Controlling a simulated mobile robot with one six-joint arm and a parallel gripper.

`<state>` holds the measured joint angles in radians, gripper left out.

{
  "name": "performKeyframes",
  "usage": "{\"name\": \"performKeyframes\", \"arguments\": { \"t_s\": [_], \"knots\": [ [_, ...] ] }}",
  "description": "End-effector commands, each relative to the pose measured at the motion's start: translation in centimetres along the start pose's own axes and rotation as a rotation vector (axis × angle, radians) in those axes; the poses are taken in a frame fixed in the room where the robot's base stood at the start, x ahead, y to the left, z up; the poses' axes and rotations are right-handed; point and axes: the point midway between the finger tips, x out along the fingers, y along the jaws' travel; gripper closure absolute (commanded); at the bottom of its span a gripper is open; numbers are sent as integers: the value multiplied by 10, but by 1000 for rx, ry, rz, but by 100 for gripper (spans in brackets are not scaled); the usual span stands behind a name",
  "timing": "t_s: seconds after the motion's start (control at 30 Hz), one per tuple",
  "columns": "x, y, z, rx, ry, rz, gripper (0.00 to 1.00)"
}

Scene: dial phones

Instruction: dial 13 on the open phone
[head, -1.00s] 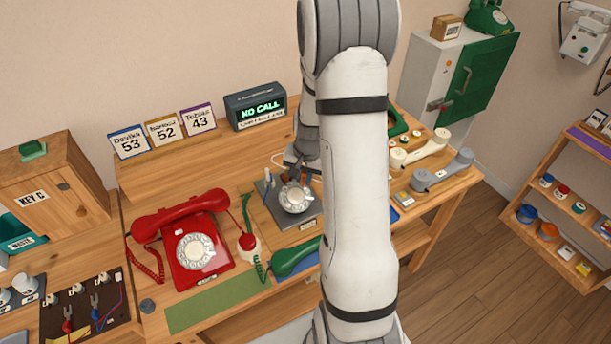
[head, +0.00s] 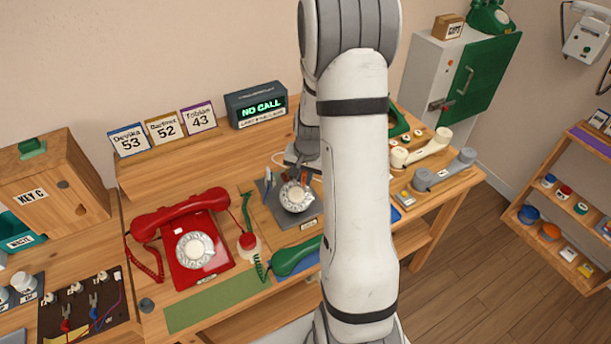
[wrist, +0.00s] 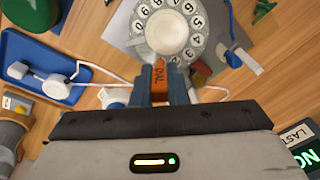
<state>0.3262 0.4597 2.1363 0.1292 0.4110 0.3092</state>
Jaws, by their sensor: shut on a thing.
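The open phone's round dial (head: 296,196) sits on a grey plate (head: 279,214) in the middle of the bench. In the wrist view its white number ring and pale hub (wrist: 167,32) show at the top centre. My gripper (wrist: 160,95) is shut on an orange stick (wrist: 161,72) with dark lettering. The stick's tip overlaps the near edge of the dial in the wrist view; I cannot tell whether it touches. In the head view my arm hides most of the gripper, just behind the dial.
A red phone (head: 203,250) stands left of the open phone. A green handset (head: 296,257) lies in front. A sign (head: 257,107) at the back reads NO CALL, beside name cards (head: 163,129).

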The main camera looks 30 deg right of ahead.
Motion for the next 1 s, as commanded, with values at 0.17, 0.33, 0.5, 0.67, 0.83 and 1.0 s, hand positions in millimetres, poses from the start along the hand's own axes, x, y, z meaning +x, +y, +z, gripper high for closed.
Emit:
{"name": "performKeyframes", "arguments": {
  "t_s": [0.17,0.33,0.5,0.67,0.83,1.0],
  "knots": [
    [3,0,0,0,0,0,100],
    [3,0,-1,0,0,0,100],
    [3,1,0,1,0,0,100],
    [6,6,2,2,1,0,100],
    [6,11,4,3,0,0,100],
    [6,11,4,2,0,0,100]
  ]
}}
